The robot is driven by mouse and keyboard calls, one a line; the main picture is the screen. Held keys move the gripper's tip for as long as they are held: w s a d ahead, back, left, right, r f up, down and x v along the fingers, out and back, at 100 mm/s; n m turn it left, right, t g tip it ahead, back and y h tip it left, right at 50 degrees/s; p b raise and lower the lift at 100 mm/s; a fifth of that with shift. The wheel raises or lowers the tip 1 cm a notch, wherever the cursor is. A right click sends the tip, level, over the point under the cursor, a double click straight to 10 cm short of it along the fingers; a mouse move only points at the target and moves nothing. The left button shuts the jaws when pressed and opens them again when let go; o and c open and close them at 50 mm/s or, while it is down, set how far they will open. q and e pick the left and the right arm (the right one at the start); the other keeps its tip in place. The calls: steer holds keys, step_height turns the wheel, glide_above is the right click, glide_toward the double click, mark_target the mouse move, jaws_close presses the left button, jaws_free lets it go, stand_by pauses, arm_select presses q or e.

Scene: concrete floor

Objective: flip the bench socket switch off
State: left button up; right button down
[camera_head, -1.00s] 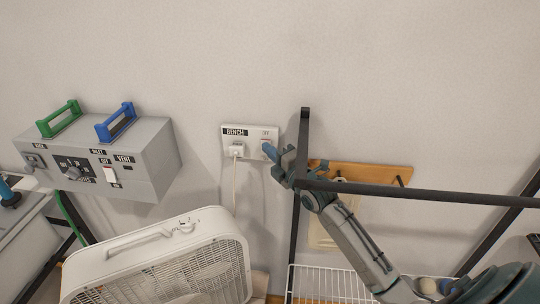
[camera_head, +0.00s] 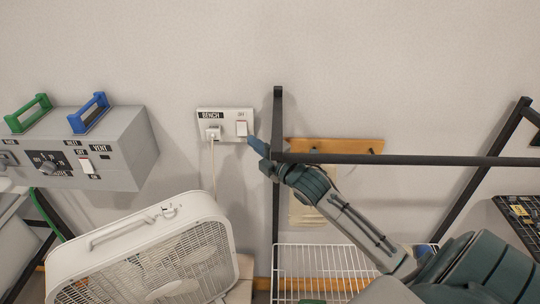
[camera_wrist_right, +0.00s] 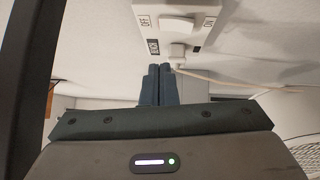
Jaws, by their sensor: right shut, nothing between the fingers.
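The bench socket (camera_head: 204,125) is a white wall plate labelled BENCH, with a white plug (camera_head: 213,133) in its left half. Its white rocker switch (camera_head: 241,128) is in the right half under an OFF label. My right gripper (camera_head: 252,142) is shut and empty, its tips just right of and below the switch, seemingly apart from it. In the right wrist view the switch (camera_wrist_right: 178,24) lies between OFF and ON labels, beyond the shut fingers (camera_wrist_right: 158,70). I cannot tell which way the rocker is tilted. My left gripper is not in view.
A black rack frame (camera_head: 400,160) stands around my right forearm, its post close to the gripper. A wooden hook board (camera_head: 350,146) is behind it. A white fan (camera_head: 150,245) stands below the socket. A grey control box (camera_head: 115,130) is at left.

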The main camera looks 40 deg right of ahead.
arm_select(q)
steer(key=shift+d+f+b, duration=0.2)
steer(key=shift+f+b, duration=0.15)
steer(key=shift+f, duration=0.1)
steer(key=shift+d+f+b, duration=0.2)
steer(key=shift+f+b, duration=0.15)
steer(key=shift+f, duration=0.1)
arm_select(e)
steer(key=s, duration=0.6)
steer(key=shift+r, duration=0.45)
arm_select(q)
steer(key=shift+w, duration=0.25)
arm_select(e)
steer(key=shift+d, duration=0.1)
